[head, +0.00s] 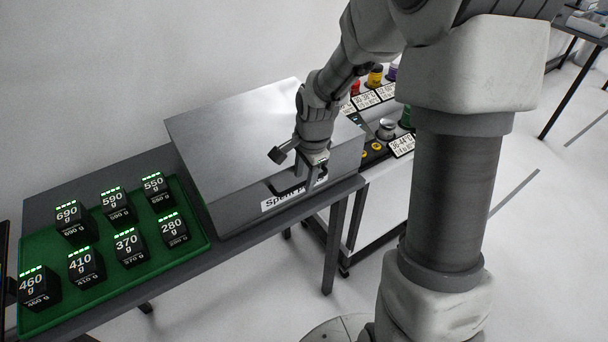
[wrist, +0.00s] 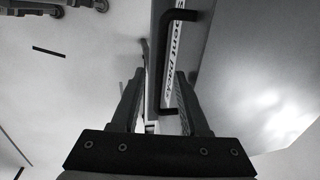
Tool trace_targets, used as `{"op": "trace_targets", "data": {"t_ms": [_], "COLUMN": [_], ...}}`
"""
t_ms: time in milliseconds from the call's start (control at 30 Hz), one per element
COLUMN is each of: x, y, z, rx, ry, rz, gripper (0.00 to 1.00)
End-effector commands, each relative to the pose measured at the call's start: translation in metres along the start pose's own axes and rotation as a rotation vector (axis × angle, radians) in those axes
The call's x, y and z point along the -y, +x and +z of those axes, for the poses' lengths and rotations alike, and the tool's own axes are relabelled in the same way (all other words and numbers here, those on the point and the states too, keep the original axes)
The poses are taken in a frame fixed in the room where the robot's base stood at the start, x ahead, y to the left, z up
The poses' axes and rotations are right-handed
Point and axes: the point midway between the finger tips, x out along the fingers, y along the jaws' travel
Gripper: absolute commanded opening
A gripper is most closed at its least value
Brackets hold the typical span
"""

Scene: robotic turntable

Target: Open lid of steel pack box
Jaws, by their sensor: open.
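The steel pack box (head: 230,125) stands closed on a dark table, with a smooth, sloping grey lid on top. Its front carries a white label (head: 270,203) reading "Spent packs", partly hidden by my gripper. My gripper (head: 312,184) is open at the box's front edge, by the label. In the wrist view, the fingers (wrist: 160,75) are apart, and a dark bracket-shaped handle (wrist: 180,14) runs along the box front between and just beyond them. The shiny lid (wrist: 250,75) fills the right side there. Contact with the handle cannot be told.
A green tray (head: 198,222) with several black weight-marked blocks, such as the 280 g block (head: 174,228), lies left of the box. Behind my arm, a rack holds coloured containers, including a yellow one (head: 375,76). The floor in front of the table is clear.

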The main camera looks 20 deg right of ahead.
Motion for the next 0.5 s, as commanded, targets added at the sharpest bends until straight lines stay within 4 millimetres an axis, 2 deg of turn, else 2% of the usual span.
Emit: {"op": "trace_targets", "data": {"t_ms": [300, 500], "x": [-0.0002, -0.0002], "y": [0.0019, 0.0017], "z": [0.0001, 0.0001], "rx": [0.0, 0.0], "ry": [0.0, 0.0], "rz": [0.0, 0.0], "gripper": [0.43, 0.07]}}
